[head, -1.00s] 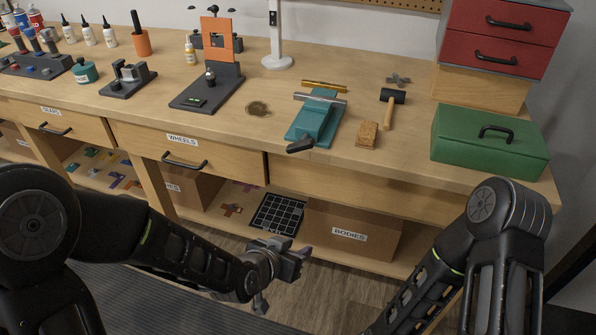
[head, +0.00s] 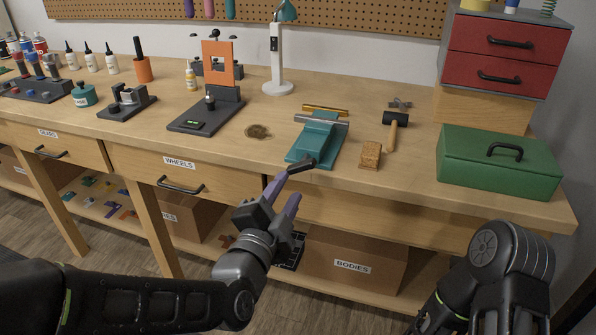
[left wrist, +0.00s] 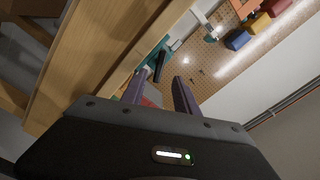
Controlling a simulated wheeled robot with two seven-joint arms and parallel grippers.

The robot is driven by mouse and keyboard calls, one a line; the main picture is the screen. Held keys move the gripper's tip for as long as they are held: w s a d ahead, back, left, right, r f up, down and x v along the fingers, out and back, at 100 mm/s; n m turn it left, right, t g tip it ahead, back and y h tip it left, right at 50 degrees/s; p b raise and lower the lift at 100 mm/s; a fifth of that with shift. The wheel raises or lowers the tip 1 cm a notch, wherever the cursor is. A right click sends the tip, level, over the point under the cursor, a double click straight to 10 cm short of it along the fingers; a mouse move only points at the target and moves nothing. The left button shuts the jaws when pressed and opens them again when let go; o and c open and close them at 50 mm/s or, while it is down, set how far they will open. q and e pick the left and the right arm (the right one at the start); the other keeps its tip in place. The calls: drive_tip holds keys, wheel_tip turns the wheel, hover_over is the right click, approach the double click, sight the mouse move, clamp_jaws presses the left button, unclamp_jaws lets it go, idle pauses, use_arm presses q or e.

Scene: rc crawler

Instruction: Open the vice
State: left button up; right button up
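The teal vice (head: 318,138) stands at the front edge of the wooden bench, with a pale metal bar across its top. Its dark handle (head: 301,166) sticks out at the front, slanting down to the left. My left gripper (head: 285,190) is open and empty, just in front of and below the handle, with its purple fingers pointing up toward it. I cannot tell whether a fingertip touches the handle. In the left wrist view the fingers (left wrist: 160,88) are apart and the dark handle (left wrist: 160,66) shows beyond them. My right gripper is out of view; only its arm shows.
A green box (head: 497,170) stands farther right. The wheels drawer (head: 182,173) and the bench's front edge are close to my left gripper. A brass-coloured bar (head: 325,109) lies behind the vice.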

sight(299, 170)
use_arm(q)
drive_tip(key=x, duration=0.7)
drive_tip(key=shift+w+f, duration=0.1)
drive_tip(key=shift+w, duration=0.05)
clamp_jaws()
idle(0.4)
